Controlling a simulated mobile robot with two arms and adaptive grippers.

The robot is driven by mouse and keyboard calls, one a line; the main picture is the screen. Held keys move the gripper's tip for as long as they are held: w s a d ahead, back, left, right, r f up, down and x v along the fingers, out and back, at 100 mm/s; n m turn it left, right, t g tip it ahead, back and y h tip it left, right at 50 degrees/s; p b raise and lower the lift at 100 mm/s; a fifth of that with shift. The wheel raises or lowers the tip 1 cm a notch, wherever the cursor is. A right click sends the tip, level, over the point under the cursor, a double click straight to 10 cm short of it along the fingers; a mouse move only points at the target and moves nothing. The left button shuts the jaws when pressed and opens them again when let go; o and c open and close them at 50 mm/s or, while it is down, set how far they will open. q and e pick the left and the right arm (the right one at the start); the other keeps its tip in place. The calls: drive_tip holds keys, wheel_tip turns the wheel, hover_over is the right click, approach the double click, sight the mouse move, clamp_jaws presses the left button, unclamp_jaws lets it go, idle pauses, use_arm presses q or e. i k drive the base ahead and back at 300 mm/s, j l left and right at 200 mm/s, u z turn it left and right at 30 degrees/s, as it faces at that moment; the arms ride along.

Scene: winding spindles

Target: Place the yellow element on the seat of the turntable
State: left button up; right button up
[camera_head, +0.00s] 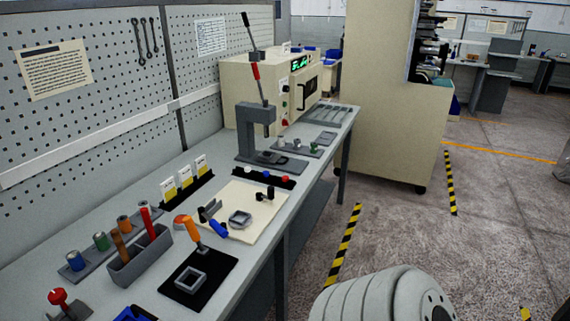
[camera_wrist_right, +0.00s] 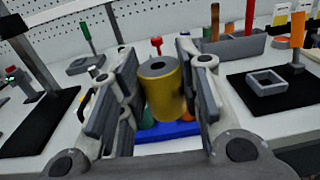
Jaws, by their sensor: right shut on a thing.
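The yellow element (camera_wrist_right: 161,92) is a short gold-yellow cylinder with a hole in its grey top. In the right wrist view it sits upright, slightly tilted, between the fingers of my right gripper (camera_wrist_right: 160,78), which is shut on it. It is held above a blue tray (camera_wrist_right: 168,131) on the table. I cannot tell which object is the turntable with its seat. My right gripper and the yellow element do not show in the head view, and my left gripper is in neither view.
The workbench (camera_head: 255,243) holds a grey holder with handled tools (camera_head: 140,262), a black mat (camera_head: 174,285) with a square frame (camera_head: 191,281), a rack of coloured cylinders (camera_head: 88,268) and a lever press (camera_head: 255,135). A pegboard (camera_head: 80,110) stands behind.

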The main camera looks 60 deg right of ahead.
sight(240, 218)
drive_tip(key=i+l+z, duration=0.2)
drive_tip(key=l, duration=0.2)
drive_tip(key=l+z, duration=0.2)
drive_tip(key=l, duration=0.25)
drive_tip(key=i+l+z, duration=0.2)
drive_tip(key=l, duration=0.15)
drive_tip(key=i+l, duration=0.1)
drive_tip(key=l, duration=0.15)
drive_tip(key=i+l, duration=0.1)
drive_tip(key=l, duration=0.15)
